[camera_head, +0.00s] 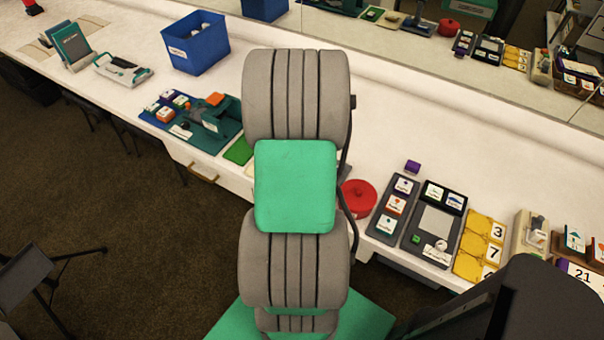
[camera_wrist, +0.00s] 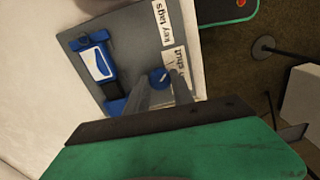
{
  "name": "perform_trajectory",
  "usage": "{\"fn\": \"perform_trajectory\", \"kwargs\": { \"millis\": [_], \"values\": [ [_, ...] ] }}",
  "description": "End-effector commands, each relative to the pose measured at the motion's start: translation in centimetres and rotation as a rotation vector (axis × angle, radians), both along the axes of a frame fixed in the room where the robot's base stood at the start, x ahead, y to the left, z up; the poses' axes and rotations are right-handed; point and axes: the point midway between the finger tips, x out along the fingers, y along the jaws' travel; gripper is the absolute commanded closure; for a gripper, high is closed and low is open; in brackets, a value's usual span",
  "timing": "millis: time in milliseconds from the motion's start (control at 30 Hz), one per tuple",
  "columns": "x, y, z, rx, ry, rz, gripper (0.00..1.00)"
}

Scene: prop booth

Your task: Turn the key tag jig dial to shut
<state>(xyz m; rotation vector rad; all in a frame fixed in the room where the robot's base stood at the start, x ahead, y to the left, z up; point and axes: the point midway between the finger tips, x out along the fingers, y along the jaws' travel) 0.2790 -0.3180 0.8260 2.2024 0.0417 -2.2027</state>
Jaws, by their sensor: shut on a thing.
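The key tag jig (camera_wrist: 128,62) is a grey plate in the wrist view, with labels reading "key tags" and "shut". Its small blue dial (camera_wrist: 157,76) sits beside the "shut" label, which a finger partly covers. My gripper (camera_wrist: 161,84) has its two grey fingers on either side of the dial, shut on it. The dial's exact pointing is too small to tell. A blue holder with a white tag (camera_wrist: 99,64) is mounted on the plate left of the dial. In the head view my arm hides the jig and the gripper.
The long white counter carries a blue bin (camera_head: 194,44), a teal tray of small parts (camera_head: 213,130), a red round pot (camera_head: 357,198) and yellow number cards (camera_head: 480,245). A dark stand (camera_head: 40,270) is on the floor at left. Bare counter lies behind the arm.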

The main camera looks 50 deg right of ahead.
Motion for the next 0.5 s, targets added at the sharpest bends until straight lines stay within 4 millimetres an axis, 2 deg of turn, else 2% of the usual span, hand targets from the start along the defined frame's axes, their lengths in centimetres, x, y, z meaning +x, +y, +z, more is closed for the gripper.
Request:
{"fn": "perform_trajectory", "kwargs": {
  "millis": [200,500],
  "values": [
    [0.0,-0.02,0.02,0.0,0.0,0.103,1.0],
    [0.0,-0.02,0.03,0.0,0.0,0.156,1.0]
  ]
}}
